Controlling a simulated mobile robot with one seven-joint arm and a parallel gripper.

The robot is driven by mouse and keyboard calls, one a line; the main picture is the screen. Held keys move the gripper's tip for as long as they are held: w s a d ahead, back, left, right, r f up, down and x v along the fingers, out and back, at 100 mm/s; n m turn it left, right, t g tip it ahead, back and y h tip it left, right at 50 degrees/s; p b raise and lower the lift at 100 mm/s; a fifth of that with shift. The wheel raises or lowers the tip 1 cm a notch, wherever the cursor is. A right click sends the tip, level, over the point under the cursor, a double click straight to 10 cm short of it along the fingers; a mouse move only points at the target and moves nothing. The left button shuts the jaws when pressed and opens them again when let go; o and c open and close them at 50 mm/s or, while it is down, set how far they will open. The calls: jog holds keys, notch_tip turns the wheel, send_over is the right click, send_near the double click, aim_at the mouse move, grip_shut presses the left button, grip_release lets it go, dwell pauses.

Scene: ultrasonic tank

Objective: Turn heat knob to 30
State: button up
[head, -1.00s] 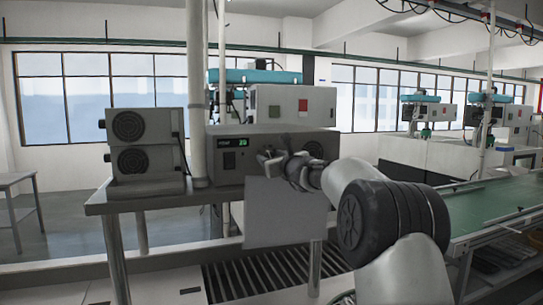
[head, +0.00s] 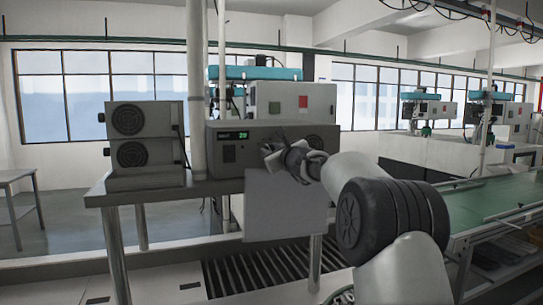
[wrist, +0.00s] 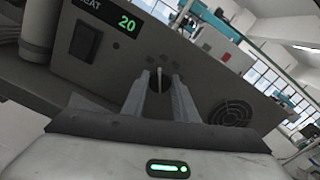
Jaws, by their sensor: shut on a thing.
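The ultrasonic tank's control box (head: 228,168) stands on a grey metal table in the head view. Its green display (wrist: 127,23) reads 20 beside the word HEAT, partly cut off in the wrist view; the display also shows in the head view (head: 243,136). The heat knob (wrist: 153,79) is a small dark round part with a light edge, between my fingertips. My gripper (wrist: 157,85) is shut on the knob at the front panel; its fingers hide much of it. In the head view my gripper (head: 268,153) is at the panel's right half.
A round vent grille (wrist: 231,113) is right of the knob. A dark switch (wrist: 85,39) lies under the display. Two stacked fan units (head: 144,140) stand left, beside a white vertical pole (head: 196,90). A green conveyor (head: 475,210) is at the right.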

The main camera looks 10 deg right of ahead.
jog(key=n+b, duration=0.3)
jog(key=n, duration=0.2)
jog(key=shift+n, duration=0.4)
dwell(0.3)
jog(key=o, duration=1.1)
jog(key=shift+c, duration=0.2)
jog(key=b+v, duration=0.7)
jog(key=v, duration=1)
jog(key=shift+s, duration=0.25)
jog(key=shift+r, duration=0.1)
